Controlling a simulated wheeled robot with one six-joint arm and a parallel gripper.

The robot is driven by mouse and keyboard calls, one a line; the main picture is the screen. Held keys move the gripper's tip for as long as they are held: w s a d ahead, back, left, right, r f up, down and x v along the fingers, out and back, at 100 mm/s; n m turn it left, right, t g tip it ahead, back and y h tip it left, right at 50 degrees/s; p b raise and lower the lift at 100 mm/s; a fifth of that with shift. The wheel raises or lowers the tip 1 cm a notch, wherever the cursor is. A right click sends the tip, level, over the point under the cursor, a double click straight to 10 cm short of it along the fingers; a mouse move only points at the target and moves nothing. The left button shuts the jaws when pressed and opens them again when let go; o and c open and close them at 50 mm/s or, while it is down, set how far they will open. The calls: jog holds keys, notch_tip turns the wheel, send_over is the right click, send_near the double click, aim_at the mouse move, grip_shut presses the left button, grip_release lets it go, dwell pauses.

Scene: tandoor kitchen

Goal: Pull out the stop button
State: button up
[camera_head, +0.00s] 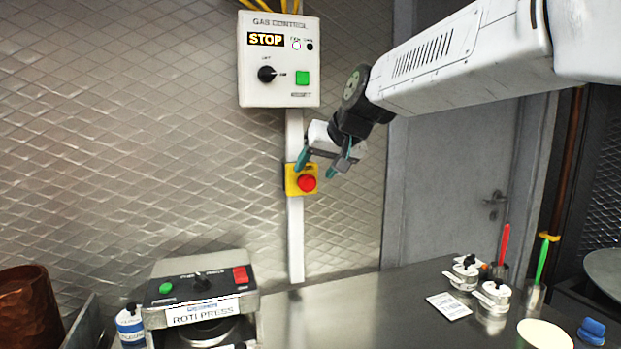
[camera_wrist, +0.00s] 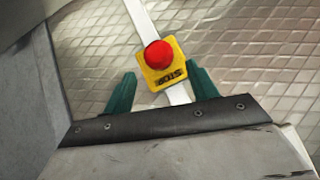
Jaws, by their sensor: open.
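The stop button (camera_head: 307,184) is a red round knob on a yellow plate (camera_head: 291,181), mounted on a white vertical conduit on the tiled wall. In the wrist view the red knob (camera_wrist: 158,54) sits on its yellow plate (camera_wrist: 171,74), which is marked STOP, just beyond and between my fingertips. My gripper (camera_head: 316,168) is open and empty, with teal fingers in front of the plate, close to the knob. In the wrist view my gripper (camera_wrist: 157,84) has one finger on each side of the plate. I cannot tell whether the fingers touch anything.
A gas control box (camera_head: 279,90) with a lit STOP sign hangs above the button. A roti press (camera_head: 205,290) stands on the steel counter (camera_head: 340,310) below. Small lidded pots (camera_head: 490,298) and a white card (camera_head: 449,306) are at the right. The wall beside the button is clear.

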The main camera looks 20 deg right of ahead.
jog(key=shift+x, duration=2.35)
grip_shut()
jog(key=shift+s, duration=0.8)
grip_release()
jog(key=shift+s, duration=0.1)
send_near(310, 176)
jog(key=shift+a+f, duration=0.15)
jog(key=shift+f, duration=0.35)
jog(key=shift+a+f, duration=0.15)
jog(key=shift+f, duration=0.35)
